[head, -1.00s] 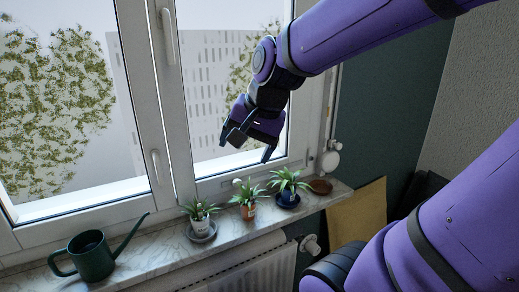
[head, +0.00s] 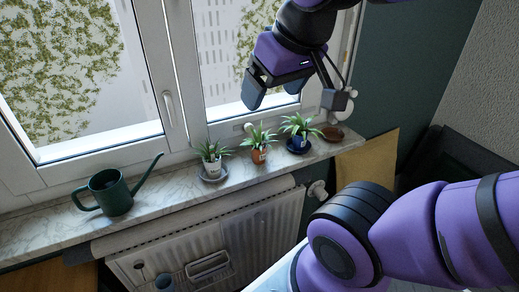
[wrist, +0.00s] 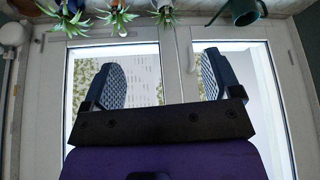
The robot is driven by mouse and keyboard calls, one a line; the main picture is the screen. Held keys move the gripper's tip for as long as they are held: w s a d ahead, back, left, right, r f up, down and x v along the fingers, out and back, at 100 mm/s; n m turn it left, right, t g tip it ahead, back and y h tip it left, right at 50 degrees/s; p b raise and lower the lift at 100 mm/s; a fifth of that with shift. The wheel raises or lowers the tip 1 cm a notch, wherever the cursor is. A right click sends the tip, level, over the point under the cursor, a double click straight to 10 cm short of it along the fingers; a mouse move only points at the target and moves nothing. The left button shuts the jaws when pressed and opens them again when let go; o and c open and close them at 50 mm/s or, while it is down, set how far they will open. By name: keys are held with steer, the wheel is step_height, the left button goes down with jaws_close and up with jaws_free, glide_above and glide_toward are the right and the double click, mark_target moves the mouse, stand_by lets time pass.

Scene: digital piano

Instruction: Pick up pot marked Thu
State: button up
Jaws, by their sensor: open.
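Three small potted plants stand in a row on the window sill. The left is a white pot (head: 212,168) on a grey saucer, the middle is a terracotta pot (head: 259,156), and the right is a dark blue pot (head: 298,142) on a blue saucer. The pots seem to carry small labels, but I cannot read which says Thu. My gripper (head: 275,92) is open and empty, above the pots and in front of the window. In the wrist view its spread fingers (wrist: 163,75) have nothing between them, and the plants hang at the top edge.
A dark green watering can (head: 115,199) stands on the marble sill (head: 50,222) left of the pots. Window frames rise behind, and a radiator (head: 215,245) is below the sill.

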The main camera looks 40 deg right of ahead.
steer(key=shift+o, duration=0.5)
steer(key=m+g, duration=0.3)
steer(key=g, duration=0.2)
glide_above(259, 148)
steer(key=f, duration=2.2)
steer(key=shift+w+d+f, duration=0.1)
steer(key=shift+w+f, duration=0.15)
steer(key=shift+s+f, duration=0.15)
steer(key=shift+f, duration=5.3)
steer(key=c, duration=1.1)
